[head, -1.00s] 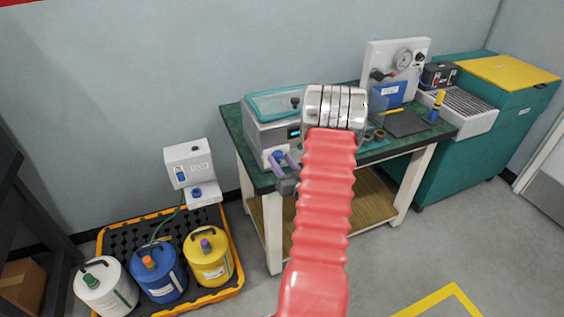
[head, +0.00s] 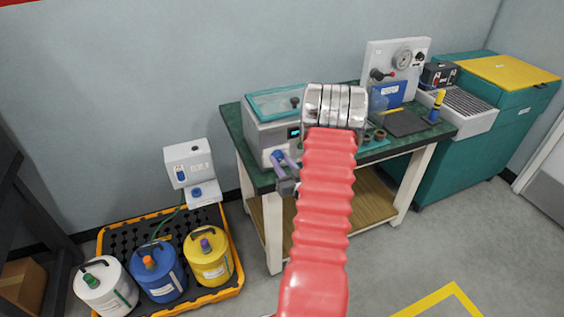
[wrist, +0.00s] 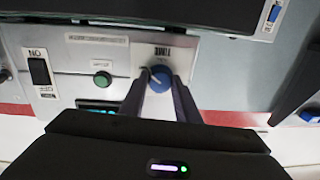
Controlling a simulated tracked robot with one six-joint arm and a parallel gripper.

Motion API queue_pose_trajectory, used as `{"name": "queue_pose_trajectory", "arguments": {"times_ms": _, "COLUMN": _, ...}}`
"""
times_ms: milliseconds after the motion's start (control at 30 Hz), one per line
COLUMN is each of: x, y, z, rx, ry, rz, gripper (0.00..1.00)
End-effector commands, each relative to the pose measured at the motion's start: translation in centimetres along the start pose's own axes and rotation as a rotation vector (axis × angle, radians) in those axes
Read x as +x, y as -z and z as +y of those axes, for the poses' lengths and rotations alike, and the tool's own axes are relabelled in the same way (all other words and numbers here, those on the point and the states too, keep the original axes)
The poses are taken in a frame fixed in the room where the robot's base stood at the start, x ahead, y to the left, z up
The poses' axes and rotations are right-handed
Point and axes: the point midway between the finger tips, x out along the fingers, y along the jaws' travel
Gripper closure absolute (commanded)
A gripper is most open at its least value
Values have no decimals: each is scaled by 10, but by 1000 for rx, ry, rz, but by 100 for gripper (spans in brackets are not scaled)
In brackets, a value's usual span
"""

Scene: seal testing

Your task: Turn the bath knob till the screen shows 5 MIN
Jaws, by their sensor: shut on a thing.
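The bath (head: 262,135) is a grey box with a teal-framed lid on the left end of the green-topped table. Its blue knob (wrist: 160,77) sits on a white panel marked TIME, upside down in the wrist view. My gripper (wrist: 160,84) is shut on the knob, one finger on each side; in the head view my gripper (head: 279,158) is at the bath's front. The small lit screen (head: 294,133) shows in the head view, its text too small to read. In the wrist view the screen (wrist: 97,105) is partly hidden by my gripper's body.
A green button (wrist: 103,80) and a black rocker switch (wrist: 39,72) are beside the knob panel. A gauge panel (head: 378,56) and a dark mat (head: 405,124) are further right on the table. Several jugs stand in a yellow-edged tray (head: 236,264) on the floor.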

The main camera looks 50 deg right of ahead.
Motion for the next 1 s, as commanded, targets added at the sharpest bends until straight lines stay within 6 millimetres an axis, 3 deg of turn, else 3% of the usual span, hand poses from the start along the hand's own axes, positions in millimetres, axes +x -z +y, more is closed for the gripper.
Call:
{"name": "queue_pose_trajectory", "arguments": {"times_ms": 200, "x": 0, "y": 0, "z": 2, "rx": -104, "ry": -7, "rz": -6, "gripper": 93}}
{"name": "queue_pose_trajectory", "arguments": {"times_ms": 533, "x": 0, "y": 0, "z": 3, "rx": -116, "ry": -8, "rz": -7, "gripper": 93}}
{"name": "queue_pose_trajectory", "arguments": {"times_ms": 567, "x": 0, "y": 0, "z": 2, "rx": -116, "ry": -8, "rz": -7, "gripper": 70}}
{"name": "queue_pose_trajectory", "arguments": {"times_ms": 800, "x": 0, "y": 0, "z": 2, "rx": -115, "ry": -5, "rz": -6, "gripper": 53}}
{"name": "queue_pose_trajectory", "arguments": {"times_ms": 1000, "x": 0, "y": 0, "z": 1, "rx": -115, "ry": -4, "rz": -6, "gripper": 52}}
